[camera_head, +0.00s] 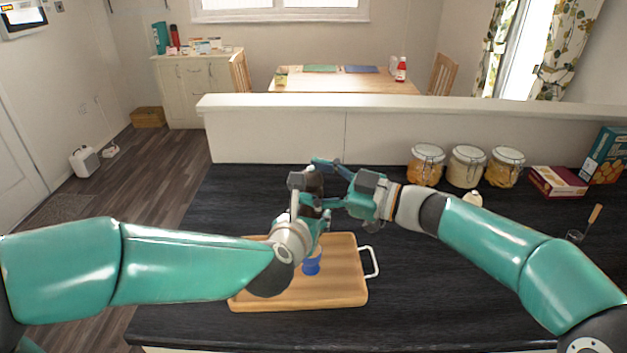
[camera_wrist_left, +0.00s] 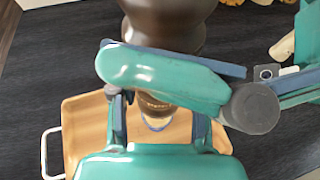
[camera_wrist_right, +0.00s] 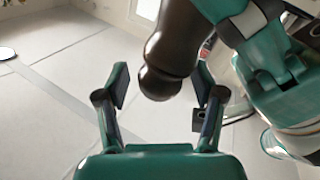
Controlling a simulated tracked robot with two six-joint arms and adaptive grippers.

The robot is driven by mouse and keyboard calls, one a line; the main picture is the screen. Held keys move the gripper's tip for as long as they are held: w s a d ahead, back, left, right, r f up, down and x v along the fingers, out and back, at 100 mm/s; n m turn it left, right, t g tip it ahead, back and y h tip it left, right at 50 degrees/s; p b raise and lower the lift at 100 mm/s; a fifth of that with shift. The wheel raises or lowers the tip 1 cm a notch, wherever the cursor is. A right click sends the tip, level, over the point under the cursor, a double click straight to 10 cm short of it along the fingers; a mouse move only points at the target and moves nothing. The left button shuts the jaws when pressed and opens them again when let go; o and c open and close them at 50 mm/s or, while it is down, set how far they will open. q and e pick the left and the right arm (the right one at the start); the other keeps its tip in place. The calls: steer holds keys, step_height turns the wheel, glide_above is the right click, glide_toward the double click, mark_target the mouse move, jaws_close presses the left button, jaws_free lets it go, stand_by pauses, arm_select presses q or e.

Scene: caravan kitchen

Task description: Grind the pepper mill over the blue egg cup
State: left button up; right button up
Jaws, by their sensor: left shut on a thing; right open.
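The dark brown pepper mill (camera_head: 315,181) stands roughly upright above the tray, and shows large in the left wrist view (camera_wrist_left: 168,28). My left gripper (camera_head: 306,198) is shut on its body. The blue egg cup (camera_head: 312,267) stands on the wooden tray (camera_head: 340,290) below the mill, partly hidden by my left arm. Its blue rim shows under the mill in the left wrist view (camera_wrist_left: 158,126). My right gripper (camera_head: 334,183) is open at the mill's upper end. In the right wrist view the mill's rounded knob (camera_wrist_right: 159,84) appears between the open fingers; contact cannot be told.
The tray has a white handle (camera_head: 374,262) and lies on the dark worktop (camera_head: 430,290). Several glass jars (camera_head: 466,167) and a red box (camera_head: 558,182) stand at the back right. A low white wall (camera_head: 270,135) bounds the worktop behind. The front right is clear below my right arm.

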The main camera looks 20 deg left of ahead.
steer(key=shift+a, duration=0.1)
steer(key=c, duration=1.1)
steer(key=shift+r+m+t, duration=0.1)
steer(key=shift+m+t, duration=0.2)
steer(key=shift+t, duration=0.3)
steer(key=shift+m+t+h, duration=0.6)
steer(key=shift+m+t, duration=0.4)
steer(key=shift+t, duration=0.7)
steer(key=shift+r+m+t+h, duration=0.1)
steer(key=shift+m+t+h, duration=1.1)
steer(key=shift+m+t, duration=0.65)
steer(key=shift+t, duration=0.55)
